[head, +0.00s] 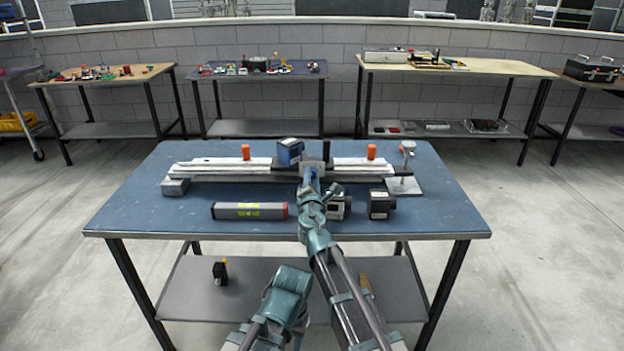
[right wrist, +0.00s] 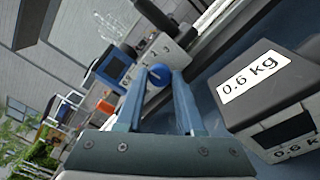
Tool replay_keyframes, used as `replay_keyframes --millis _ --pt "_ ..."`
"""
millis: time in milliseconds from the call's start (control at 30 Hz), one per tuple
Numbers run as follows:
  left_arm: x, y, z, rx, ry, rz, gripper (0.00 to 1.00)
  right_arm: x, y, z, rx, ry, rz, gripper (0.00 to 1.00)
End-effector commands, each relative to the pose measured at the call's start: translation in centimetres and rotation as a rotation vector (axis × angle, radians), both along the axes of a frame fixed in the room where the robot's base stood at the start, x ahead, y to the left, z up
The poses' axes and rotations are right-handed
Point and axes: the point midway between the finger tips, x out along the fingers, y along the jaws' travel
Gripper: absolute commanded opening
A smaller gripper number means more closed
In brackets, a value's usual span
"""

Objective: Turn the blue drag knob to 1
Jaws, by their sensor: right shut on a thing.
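The blue drag knob (right wrist: 160,74) is a small round blue knob on the side of a grey-white block (right wrist: 162,52) in the right wrist view. My right gripper (right wrist: 159,76) is shut on it, with one finger on each side. In the head view my right gripper (head: 312,178) reaches to the middle of the long white track (head: 230,171) on the blue table, and the knob is hidden behind it. I cannot read any number by the knob. My left gripper is not in view.
A blue box with a screen (head: 290,153) stands behind the track. A dark 0.6 kg weight (right wrist: 262,88) is close to the right of my right gripper.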

Motion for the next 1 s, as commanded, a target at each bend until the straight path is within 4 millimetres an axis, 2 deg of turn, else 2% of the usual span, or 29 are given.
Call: replay_keyframes --millis 400,1000 --pt "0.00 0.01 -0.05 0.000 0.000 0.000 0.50 -0.14 0.05 -0.06 -0.208 0.000 0.002 0.00" --pt "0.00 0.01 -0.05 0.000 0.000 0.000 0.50 -0.17 0.05 -0.07 -0.251 0.000 0.002 0.00"
